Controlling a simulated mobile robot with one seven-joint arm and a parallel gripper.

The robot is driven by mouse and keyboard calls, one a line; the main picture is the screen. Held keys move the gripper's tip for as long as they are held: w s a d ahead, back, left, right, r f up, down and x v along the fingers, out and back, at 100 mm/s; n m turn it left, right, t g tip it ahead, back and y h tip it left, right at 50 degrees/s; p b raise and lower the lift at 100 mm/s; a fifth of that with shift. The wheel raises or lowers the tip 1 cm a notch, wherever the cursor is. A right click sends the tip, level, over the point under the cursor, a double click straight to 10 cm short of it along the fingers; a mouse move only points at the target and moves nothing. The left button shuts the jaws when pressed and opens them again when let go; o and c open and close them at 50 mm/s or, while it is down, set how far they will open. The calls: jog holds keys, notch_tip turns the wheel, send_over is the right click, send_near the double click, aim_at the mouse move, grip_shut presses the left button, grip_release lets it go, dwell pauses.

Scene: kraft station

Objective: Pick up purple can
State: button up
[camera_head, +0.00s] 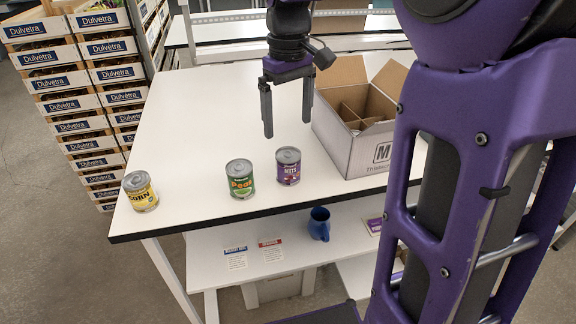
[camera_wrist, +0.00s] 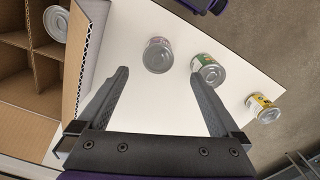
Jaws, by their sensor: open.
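The purple can (camera_head: 288,167) stands upright on the white table near its front edge, left of the cardboard box. It also shows in the wrist view (camera_wrist: 158,56), ahead of my gripper and nearer its left finger. My gripper (camera_head: 288,122) is open and empty, pointing down above the table behind the can. In the wrist view its two fingers (camera_wrist: 160,85) are spread wide, with bare table between them. Nothing touches the can.
A green can (camera_head: 240,178) stands just left of the purple can, and a yellow can (camera_head: 140,191) at the table's left corner. An open divided box (camera_head: 350,148) stands on the right; the wrist view shows a can (camera_wrist: 56,22) inside. A blue mug (camera_head: 319,224) is on the shelf below.

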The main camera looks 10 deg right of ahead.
aim_at(289, 166)
notch_tip(289, 166, down, 13)
jog(key=shift+d+r+b, duration=0.1)
jog(key=shift+d+b, duration=0.05)
jog(key=shift+b, duration=1.1)
jog(key=shift+c, duration=0.2)
jog(key=c, duration=1.5)
jog(key=shift+r, duration=0.1)
